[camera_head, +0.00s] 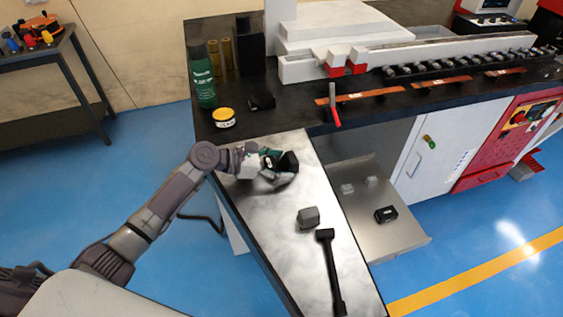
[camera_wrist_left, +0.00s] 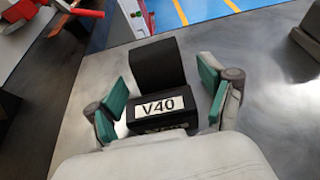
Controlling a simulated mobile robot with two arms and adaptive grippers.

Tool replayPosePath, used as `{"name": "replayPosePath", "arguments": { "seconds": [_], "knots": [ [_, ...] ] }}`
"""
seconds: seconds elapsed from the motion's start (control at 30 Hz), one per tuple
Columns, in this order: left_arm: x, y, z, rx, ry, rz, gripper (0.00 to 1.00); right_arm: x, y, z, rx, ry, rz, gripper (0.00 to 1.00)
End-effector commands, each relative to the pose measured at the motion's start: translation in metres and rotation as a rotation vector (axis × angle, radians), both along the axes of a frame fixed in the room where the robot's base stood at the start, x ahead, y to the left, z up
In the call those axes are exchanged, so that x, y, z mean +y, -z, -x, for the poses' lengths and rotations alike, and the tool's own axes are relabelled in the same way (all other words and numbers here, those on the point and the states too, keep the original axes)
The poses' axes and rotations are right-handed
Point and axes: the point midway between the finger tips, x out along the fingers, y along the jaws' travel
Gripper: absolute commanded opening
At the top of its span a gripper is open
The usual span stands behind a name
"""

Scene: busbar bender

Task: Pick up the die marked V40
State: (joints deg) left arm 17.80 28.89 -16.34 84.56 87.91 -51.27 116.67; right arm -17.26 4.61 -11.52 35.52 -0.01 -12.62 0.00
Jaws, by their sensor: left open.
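The die marked V40 is a black block whose white V40 label (camera_wrist_left: 163,106) faces the left wrist camera, with a taller black part behind it. In the head view the die (camera_head: 289,161) sits at the far end of the steel worktop (camera_head: 275,208), at my left gripper's end. My left gripper (camera_head: 272,163) is open. In the left wrist view its green-padded fingers (camera_wrist_left: 160,97) stand on either side of the die, with gaps visible. The lower part of the die is hidden by the gripper body. My right gripper is not in view.
A grey block (camera_head: 308,218) and a black long-handled tool (camera_head: 331,270) lie nearer on the worktop. A yellow-lidded tin (camera_head: 223,118), a green spray can (camera_head: 203,77) and a red-handled lever (camera_head: 334,106) stand beyond. Another black block (camera_head: 386,215) lies on the lower shelf.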

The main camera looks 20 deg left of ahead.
Motion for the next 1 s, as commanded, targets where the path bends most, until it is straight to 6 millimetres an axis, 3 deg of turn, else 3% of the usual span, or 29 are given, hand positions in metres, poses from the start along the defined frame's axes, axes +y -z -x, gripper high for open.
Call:
{"name": "replayPosePath", "arguments": {
  "seconds": [0.23,0.73,1.0],
  "knots": [
    [-0.0014,0.001,-0.0011,-0.001,0.0,-0.001,0.81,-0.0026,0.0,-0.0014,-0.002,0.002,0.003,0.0],
    [-0.0011,0.0009,-0.0009,0.0,0.0,0.0,0.0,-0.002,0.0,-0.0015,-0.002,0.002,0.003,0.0],
    [-0.0014,-0.0032,-0.0025,-0.007,-0.002,0.004,0.0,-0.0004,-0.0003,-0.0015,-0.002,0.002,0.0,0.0]
  ]
}}
